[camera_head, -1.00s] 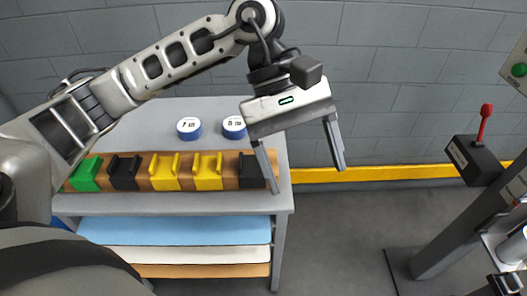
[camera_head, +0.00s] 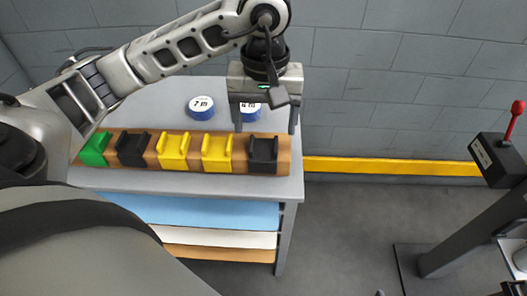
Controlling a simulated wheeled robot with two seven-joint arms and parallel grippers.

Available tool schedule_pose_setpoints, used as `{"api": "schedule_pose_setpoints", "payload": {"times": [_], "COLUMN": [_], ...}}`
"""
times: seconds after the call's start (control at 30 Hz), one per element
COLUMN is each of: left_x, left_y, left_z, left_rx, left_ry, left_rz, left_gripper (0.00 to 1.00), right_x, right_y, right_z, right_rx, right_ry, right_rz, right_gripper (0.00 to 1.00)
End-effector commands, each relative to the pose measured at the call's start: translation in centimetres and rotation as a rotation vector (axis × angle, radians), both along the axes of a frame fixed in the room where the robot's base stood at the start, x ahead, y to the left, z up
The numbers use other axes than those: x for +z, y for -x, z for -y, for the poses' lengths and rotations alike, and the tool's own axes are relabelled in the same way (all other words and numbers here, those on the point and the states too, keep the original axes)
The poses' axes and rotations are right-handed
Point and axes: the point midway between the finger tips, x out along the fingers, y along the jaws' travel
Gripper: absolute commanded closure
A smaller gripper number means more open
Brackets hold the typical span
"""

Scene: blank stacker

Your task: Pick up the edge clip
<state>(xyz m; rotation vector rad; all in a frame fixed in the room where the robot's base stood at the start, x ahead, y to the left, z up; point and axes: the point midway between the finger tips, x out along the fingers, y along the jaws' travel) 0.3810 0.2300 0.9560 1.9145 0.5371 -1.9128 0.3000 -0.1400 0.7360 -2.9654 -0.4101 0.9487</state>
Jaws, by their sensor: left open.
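Several edge clips sit in a row on a wooden bar along the front of the table: a green clip (camera_head: 95,149), a black clip (camera_head: 133,149), a yellow clip (camera_head: 173,152), another yellow clip (camera_head: 217,153) and a black clip (camera_head: 263,155) at the right end. My left gripper (camera_head: 265,128) is open and empty. Its fingers point down, and in the picture they are just above the right-end black clip, apart from it. My right gripper is not in view.
The wooden bar (camera_head: 284,154) lies on the grey table (camera_head: 240,184). Two blue-and-white round rolls stand behind it, one clear (camera_head: 201,107), one partly hidden by my gripper (camera_head: 251,112). Coloured sheets (camera_head: 200,211) lie on the shelf below. A box with a red lever (camera_head: 497,158) stands at right.

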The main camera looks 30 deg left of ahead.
Motion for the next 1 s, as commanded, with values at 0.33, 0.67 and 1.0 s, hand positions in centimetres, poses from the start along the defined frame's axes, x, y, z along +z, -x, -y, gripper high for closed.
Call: {"api": "schedule_pose_setpoints", "payload": {"times": [0.33, 0.67, 1.0], "left_x": [-4.3, -5.3, -5.2], "left_y": [0.1, 0.0, 0.0], "left_z": [-0.2, -0.2, -0.2], "left_rx": [0.001, 0.000, 0.000], "left_ry": [0.003, 0.003, 0.004], "left_rz": [-0.004, 0.001, 0.001], "left_gripper": [0.24, 0.24, 0.70], "right_x": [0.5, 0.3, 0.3], "right_y": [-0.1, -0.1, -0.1], "right_z": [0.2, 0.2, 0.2], "right_rx": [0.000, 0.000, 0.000], "right_ry": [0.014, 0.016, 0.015], "right_rz": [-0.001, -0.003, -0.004], "right_gripper": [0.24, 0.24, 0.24]}}
